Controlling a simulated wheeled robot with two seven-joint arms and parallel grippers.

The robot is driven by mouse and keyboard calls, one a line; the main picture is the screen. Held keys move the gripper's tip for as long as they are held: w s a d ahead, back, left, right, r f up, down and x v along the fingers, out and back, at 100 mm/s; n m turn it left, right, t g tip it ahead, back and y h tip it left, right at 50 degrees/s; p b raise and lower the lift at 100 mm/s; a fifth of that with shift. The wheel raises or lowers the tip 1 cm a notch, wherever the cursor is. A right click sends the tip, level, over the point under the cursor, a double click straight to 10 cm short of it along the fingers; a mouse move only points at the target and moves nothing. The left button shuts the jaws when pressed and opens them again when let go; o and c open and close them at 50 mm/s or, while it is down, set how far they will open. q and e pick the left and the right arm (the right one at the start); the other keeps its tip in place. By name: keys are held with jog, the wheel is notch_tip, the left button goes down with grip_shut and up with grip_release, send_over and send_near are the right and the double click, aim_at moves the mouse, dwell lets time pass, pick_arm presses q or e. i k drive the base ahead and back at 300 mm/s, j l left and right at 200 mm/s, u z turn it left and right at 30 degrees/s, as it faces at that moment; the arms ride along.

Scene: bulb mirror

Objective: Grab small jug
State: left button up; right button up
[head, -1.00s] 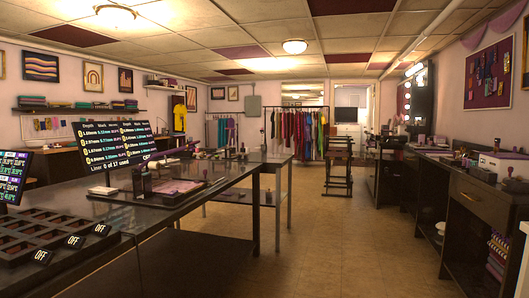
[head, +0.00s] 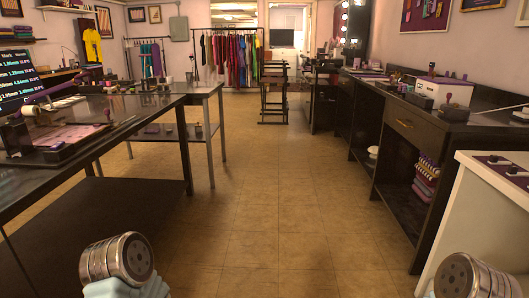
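I cannot make out a small jug for certain in the head view. A small grey cup-like vessel (head: 189,76) stands on the far metal table at the left, too small to tell whether it is a jug. A small dark object stands on that table's lower shelf. Round metal parts of my own arms show at the bottom left and bottom right. Neither gripper's fingers are in view.
A long dark table (head: 120,113) runs along the left. A dark counter (head: 480,126) with drawers and a white cabinet (head: 480,215) line the right. A clothes rack (head: 228,58) and a dark stepped stand (head: 274,92) are farther back. The tiled floor (head: 280,200) between is clear.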

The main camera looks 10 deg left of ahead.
aim_at(190, 75)
jog(key=i+u, duration=0.1)
jog(key=i, duration=7.4)
jog(key=i+u, duration=0.25)
jog(key=i, duration=0.25)
jog(key=i+l+u, duration=0.3)
jog(key=i, duration=0.25)
jog(key=j, duration=0.1)
